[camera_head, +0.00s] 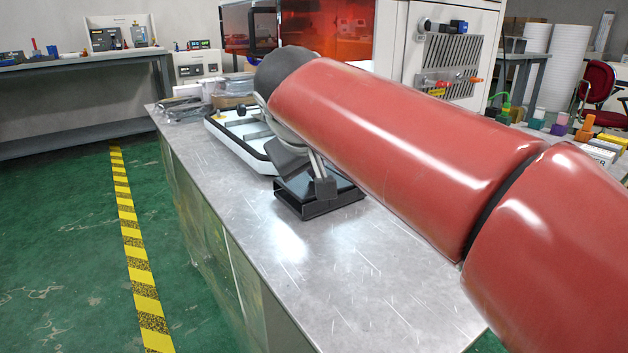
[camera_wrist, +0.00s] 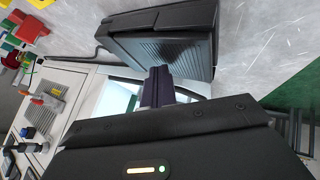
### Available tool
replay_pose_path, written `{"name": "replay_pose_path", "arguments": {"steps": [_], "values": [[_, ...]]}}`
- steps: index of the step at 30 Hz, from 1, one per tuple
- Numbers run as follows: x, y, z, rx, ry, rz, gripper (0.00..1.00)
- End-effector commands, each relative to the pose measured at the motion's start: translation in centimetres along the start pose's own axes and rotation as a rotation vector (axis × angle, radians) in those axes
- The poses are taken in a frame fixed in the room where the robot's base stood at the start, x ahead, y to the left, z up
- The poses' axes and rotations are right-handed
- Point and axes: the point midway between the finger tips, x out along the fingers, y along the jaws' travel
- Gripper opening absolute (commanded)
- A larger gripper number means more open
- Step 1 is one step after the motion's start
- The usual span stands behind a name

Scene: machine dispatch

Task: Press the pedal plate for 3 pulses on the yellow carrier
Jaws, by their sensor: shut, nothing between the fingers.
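The black pedal (camera_head: 318,206) sits on the metal bench top, beneath my arm. Its ridged plate shows in the wrist view (camera_wrist: 165,47), tilted above its base. My gripper (camera_head: 325,188) points down at the pedal. Its closed fingers show in the wrist view (camera_wrist: 158,78), right at the near edge of the plate with nothing between them. I cannot tell whether the fingertips touch the plate. My arm hides part of the bench behind the pedal. I cannot make out a yellow carrier for certain.
A white tray-like unit with a black rim (camera_head: 232,139) stands just behind the pedal. A light machine cabinet (camera_head: 450,50) with connectors stands behind my arm. Small coloured blocks (camera_head: 584,126) lie at the right. The bench front (camera_head: 300,270) is clear.

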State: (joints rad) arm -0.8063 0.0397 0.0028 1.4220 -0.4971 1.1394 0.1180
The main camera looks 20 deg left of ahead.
Motion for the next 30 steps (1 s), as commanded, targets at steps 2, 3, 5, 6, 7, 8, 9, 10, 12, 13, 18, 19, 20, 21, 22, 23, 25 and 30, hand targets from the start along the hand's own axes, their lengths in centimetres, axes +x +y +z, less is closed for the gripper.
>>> {"name": "replay_pose_path", "arguments": {"steps": [2, 3, 5, 6, 7, 8, 9, 10, 12, 13, 18, 19, 20, 21, 22, 23, 25, 30], "values": [[0.2, -0.1, 0.2, -0.001, -0.005, 0.000, 0.00], [0.3, -0.1, 0.2, -0.001, -0.005, 0.000, 0.00], [0.3, -0.2, 0.3, -0.001, -0.005, 0.000, 0.00], [0.4, -0.2, 0.3, -0.001, -0.005, 0.000, 0.00], [0.4, -0.2, 0.3, -0.001, -0.006, 0.000, 0.00], [0.5, -0.2, 0.3, -0.001, -0.006, 0.000, 0.00], [0.5, -0.3, 0.4, -0.001, -0.006, 0.000, 0.00], [0.5, -0.3, 0.4, -0.001, -0.006, 0.000, 0.00], [0.6, -0.3, 0.5, -0.001, -0.007, 0.000, 0.00], [0.6, -0.4, 0.5, -0.001, -0.007, 0.000, 0.00], [0.6, -0.3, 0.5, -0.001, -0.008, -0.001, 0.00], [0.6, -0.3, 0.5, -0.001, -0.008, -0.001, 0.00], [0.6, -0.3, 0.5, -0.001, -0.008, -0.001, 0.00], [0.6, -0.3, 0.4, -0.001, -0.008, -0.001, 0.00], [0.6, -0.3, 0.4, -0.001, -0.008, -0.001, 0.00], [0.5, -0.3, 0.4, -0.001, -0.008, -0.001, 0.00], [0.3, -0.1, 0.2, -0.001, -0.008, -0.001, 0.00], [-0.5, 0.4, -0.3, -0.001, -0.008, -0.001, 0.00]]}}
